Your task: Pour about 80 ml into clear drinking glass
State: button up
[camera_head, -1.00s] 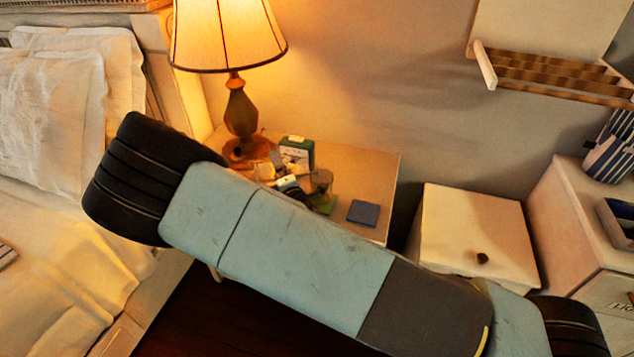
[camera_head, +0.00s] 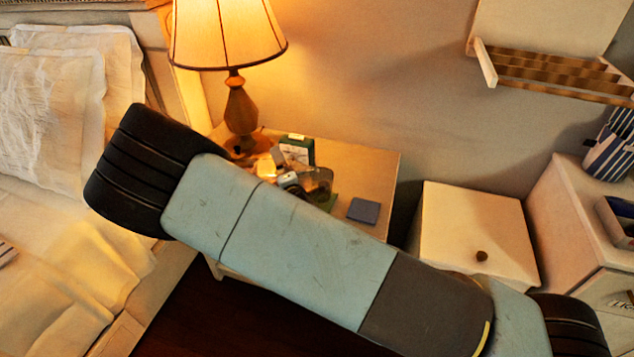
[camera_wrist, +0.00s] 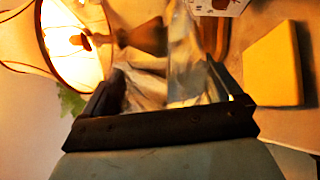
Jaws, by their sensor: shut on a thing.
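In the wrist view my gripper (camera_wrist: 163,70) is shut on a clear, see-through vessel (camera_wrist: 145,90), whose shape is hard to make out against the bright background. In the head view a see-through vessel (camera_head: 319,180) shows just past my arm, over the nightstand (camera_head: 366,170). I cannot tell whether it is the held vessel or the drinking glass. My arm hides much of the nightstand's near side and my gripper there. Any liquid level is too blurred to read.
A lit lamp (camera_head: 240,105) stands at the nightstand's back left, with a dark green box (camera_head: 297,150) beside it. A flat blue square (camera_head: 363,211) lies on the right. A white cabinet (camera_head: 475,235) stands further right; the bed (camera_head: 60,240) is left.

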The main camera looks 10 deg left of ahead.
jog(key=shift+r+m+p, duration=0.3)
jog(key=shift+p, duration=0.2)
dwell(0.8)
jog(key=shift+f, duration=0.1)
jog(key=shift+a+f+n, duration=0.1)
jog(key=shift+f+n, duration=0.35)
jog(key=shift+n, duration=0.15)
jog(key=shift+s+a+n+g, duration=0.15)
jog(key=shift+a+n+g, duration=0.35)
jog(key=shift+n, duration=0.5)
jog(key=shift+d+f+n+h, duration=0.1)
jog(key=shift+f+n+h, duration=0.45)
jog(key=shift+f, duration=0.35)
jog(key=shift+d+f+n+g+h+b, duration=0.3)
jog(key=shift+f+n, duration=0.25)
jog(key=shift+n, duration=0.2)
jog(key=shift+r, duration=0.15)
